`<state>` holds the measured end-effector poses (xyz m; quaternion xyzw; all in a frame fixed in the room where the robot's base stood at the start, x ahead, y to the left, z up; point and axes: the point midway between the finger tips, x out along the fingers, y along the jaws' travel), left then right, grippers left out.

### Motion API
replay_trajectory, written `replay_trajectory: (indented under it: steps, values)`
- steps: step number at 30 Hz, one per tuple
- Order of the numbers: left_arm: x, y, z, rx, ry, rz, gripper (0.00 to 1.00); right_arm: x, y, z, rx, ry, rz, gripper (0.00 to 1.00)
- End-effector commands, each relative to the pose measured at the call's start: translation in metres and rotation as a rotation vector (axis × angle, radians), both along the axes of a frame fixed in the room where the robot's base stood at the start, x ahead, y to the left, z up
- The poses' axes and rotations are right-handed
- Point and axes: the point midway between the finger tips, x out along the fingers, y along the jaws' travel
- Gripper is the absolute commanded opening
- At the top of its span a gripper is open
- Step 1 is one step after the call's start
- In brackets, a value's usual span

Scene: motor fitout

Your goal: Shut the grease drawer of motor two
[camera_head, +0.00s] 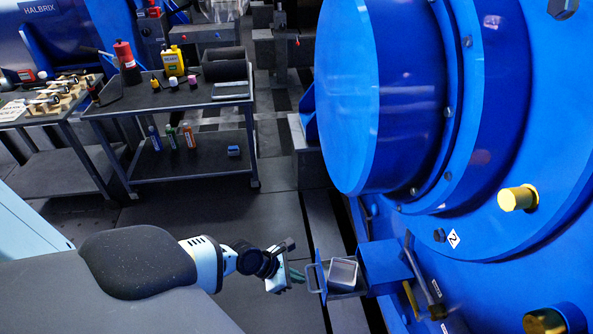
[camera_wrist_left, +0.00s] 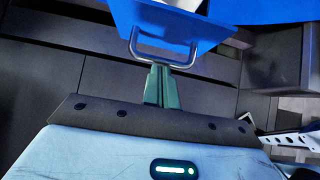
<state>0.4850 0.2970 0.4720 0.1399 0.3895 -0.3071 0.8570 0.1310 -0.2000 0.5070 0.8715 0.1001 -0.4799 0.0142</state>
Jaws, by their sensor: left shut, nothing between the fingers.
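The big blue motor (camera_head: 480,200) on the right bears a "2" label. Its grease drawer (camera_head: 322,281) stands pulled out from a blue housing (camera_head: 385,266) at the motor's lower left. A pale square tin sits in the open drawer (camera_head: 343,272). The drawer's metal handle (camera_head: 312,278) faces my left gripper (camera_head: 298,276). In the left wrist view, the green fingers of the gripper (camera_wrist_left: 160,72) are together and empty, pointing at the handle (camera_wrist_left: 163,52) and the blue drawer front (camera_wrist_left: 165,22). I cannot tell whether the fingertips touch the handle. My right gripper is not in view.
A dark cart (camera_head: 185,98) with bottles and a yellow can stands at the back left. A table with tools (camera_head: 40,120) is beside it. A lever (camera_head: 422,270) stands right of the drawer housing. The floor left of the drawer is clear.

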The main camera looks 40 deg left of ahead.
Motion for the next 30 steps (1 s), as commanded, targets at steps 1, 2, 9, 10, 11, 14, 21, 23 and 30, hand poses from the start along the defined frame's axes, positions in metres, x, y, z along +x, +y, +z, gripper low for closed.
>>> replay_trajectory:
  steps: [1, 2, 9, 10, 11, 14, 21, 23, 30]
  values:
    - [0.000, 0.000, 0.000, 0.000, 0.000, 0.000, 0.00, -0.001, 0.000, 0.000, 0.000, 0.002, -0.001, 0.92]
    - [0.000, 0.000, 0.000, 0.000, 0.000, 0.000, 0.00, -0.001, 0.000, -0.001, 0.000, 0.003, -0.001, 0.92]
    - [0.009, -0.004, 0.003, 0.000, -0.008, 0.006, 0.00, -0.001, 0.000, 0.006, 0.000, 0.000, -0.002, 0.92]
    - [0.012, -0.006, 0.004, 0.000, -0.009, 0.007, 0.00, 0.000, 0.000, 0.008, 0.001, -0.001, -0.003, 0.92]
    - [0.015, -0.007, 0.004, 0.001, -0.010, 0.007, 0.00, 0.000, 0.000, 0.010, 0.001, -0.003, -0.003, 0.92]
    - [0.024, -0.013, 0.005, 0.003, -0.012, 0.010, 0.00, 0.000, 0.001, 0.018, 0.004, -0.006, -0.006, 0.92]
    - [0.045, -0.035, 0.004, -0.002, -0.008, 0.007, 0.00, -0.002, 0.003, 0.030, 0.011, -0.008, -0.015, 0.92]
    - [0.051, -0.041, 0.003, -0.004, -0.006, 0.007, 0.00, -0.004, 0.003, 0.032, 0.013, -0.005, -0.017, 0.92]
    - [0.081, -0.070, 0.000, -0.005, 0.000, 0.002, 0.00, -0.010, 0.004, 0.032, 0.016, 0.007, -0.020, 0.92]
